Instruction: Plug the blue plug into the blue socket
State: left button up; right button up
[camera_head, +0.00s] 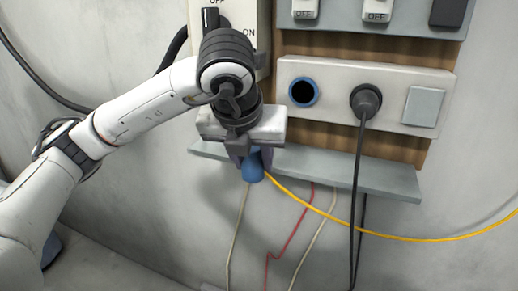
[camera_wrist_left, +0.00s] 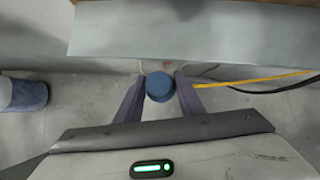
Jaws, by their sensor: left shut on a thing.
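The blue plug (camera_head: 253,170) shows below my left gripper (camera_head: 246,157) in the head view, with a yellow cable running from it to the right. In the left wrist view the plug (camera_wrist_left: 160,87) sits between the two fingers of the left gripper (camera_wrist_left: 160,90), which is shut on it. The blue socket (camera_head: 303,91) is a blue ring with a dark, empty hole on the white panel, above and to the right of the gripper. The plug is apart from the socket. My right gripper is not in view.
A black plug (camera_head: 366,100) with a hanging black cable sits right of the blue socket. A grey shelf (camera_head: 385,181) juts out below the panel, close to the gripper. A switch box (camera_head: 262,22) is behind the arm. Thin cables (camera_head: 291,236) hang below the shelf.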

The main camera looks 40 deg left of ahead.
aim_at(245, 177)
pick_arm(q)
jog(key=s, duration=0.1)
jog(key=s+d, duration=0.1)
jog(key=s, duration=0.1)
jog(key=s+d, duration=0.1)
jog(key=shift+s+r+p, duration=0.1)
jog(key=shift+s+p, duration=0.05)
jog(key=shift+p, duration=0.15)
jog(key=shift+s+d, duration=0.2)
jog(key=shift+s, duration=0.35)
jog(key=s+d+f+n+g+h, duration=0.1)
jog(key=f+n+g, duration=0.3)
jog(key=n, duration=0.6)
jog(key=s+d+f+n+g+h, duration=0.1)
jog(key=d+f+n+g, duration=0.3)
jog(key=n, duration=0.6)
jog(key=s+d+f+n+g, duration=0.2)
jog(key=f+n+g, duration=0.2)
jog(key=f+n, duration=0.3)
jog(key=n, duration=0.4)
jog(key=shift+d+f+g+h, duration=0.3)
jog(key=shift+d+f+h, duration=0.05)
jog(key=shift+h, duration=0.05)
